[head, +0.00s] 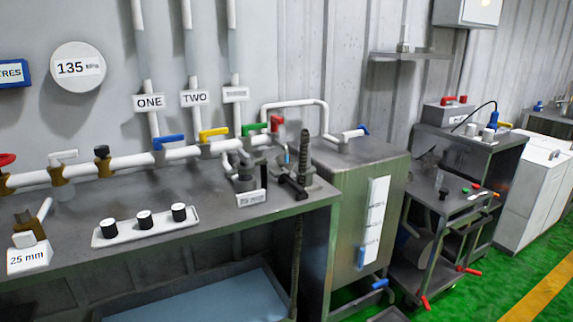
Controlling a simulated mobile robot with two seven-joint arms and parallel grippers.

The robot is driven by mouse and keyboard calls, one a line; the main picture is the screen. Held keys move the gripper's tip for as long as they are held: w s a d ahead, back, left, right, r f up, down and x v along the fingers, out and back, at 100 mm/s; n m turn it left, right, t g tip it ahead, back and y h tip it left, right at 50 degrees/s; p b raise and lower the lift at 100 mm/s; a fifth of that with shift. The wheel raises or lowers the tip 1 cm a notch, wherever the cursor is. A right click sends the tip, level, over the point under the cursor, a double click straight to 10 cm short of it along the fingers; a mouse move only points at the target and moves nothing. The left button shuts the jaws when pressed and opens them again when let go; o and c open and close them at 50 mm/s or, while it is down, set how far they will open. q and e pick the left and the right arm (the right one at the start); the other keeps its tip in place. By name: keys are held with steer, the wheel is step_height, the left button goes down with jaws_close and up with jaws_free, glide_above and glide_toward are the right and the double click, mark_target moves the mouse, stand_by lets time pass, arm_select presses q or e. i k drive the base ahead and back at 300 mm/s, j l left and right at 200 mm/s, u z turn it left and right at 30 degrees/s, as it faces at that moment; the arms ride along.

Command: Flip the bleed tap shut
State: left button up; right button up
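No tap in the head view carries a readable bleed label, so I cannot tell which is the bleed tap. Along the white wall pipe are taps with a blue lever (168,142), a yellow lever (213,134), a green lever (253,129) and a red handle (276,123). Further left are a white lever (62,156), a black-knobbed brass fitting (102,160) and a red handle (7,160) at the edge. The tank (350,190) has a blue tap (362,130) on top and another blue-handled tap (380,284) low down. Neither gripper shows.
The grey bench (230,222) bears a white tray (118,238) with three black-topped knobs, and a "25 mm" tag (28,259). A round "135" gauge plate (78,67) hangs on the wall. A trolley (452,208) stands right of the tank. Green floor (510,275) is open at lower right.

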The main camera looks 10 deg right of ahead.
mark_target(275, 120)
steer(key=l+u, duration=0.35)
steer(key=l, duration=0.2)
steer(key=l+u, duration=0.35)
steer(key=l, duration=0.2)
steer(key=l+u, duration=0.35)
steer(key=l, duration=0.2)
steer(key=k, duration=0.05)
